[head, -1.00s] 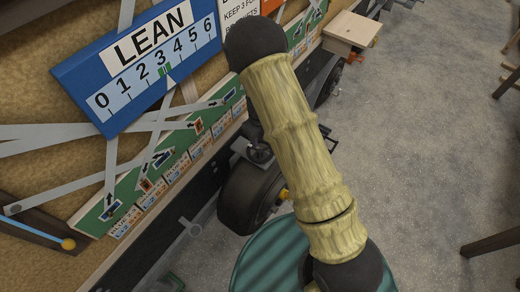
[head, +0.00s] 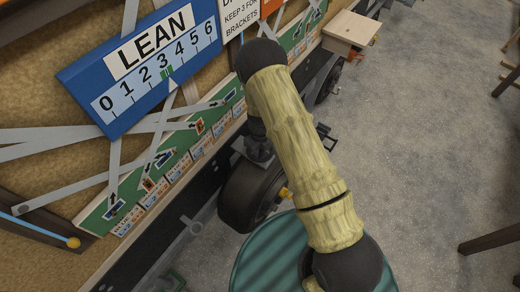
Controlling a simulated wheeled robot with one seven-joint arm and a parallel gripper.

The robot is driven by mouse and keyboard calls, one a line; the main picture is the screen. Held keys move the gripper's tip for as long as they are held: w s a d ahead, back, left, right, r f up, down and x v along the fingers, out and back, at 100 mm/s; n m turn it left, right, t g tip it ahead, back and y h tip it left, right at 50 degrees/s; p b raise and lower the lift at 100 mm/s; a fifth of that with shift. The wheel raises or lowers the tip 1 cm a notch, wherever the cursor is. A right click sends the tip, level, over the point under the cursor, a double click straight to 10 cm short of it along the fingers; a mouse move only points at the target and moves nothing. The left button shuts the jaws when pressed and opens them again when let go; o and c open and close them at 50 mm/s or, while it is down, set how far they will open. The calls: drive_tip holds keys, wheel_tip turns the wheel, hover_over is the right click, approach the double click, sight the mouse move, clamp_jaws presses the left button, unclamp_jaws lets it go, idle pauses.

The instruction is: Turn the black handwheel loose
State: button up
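I cannot make out the black handwheel for certain in the head view. My arm crosses the middle of the picture and covers part of the trailer side, and the handwheel may be behind it. A dark fitting (head: 257,149) shows just left of my arm, above a black tyre-like wheel (head: 246,196); I cannot tell whether it is part of the handwheel. My gripper is not clearly visible. Small dark shapes (head: 327,138) stick out right of my arm, too hidden to identify.
A blue LEAN scale (head: 140,65) on the wall has its pointer near 3. A green picture strip (head: 165,165) runs below it. A wooden step (head: 349,32) juts out at the back. The grey floor (head: 430,130) on the right is mostly clear, with wooden legs (head: 490,240) at the edge.

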clamp_jaws()
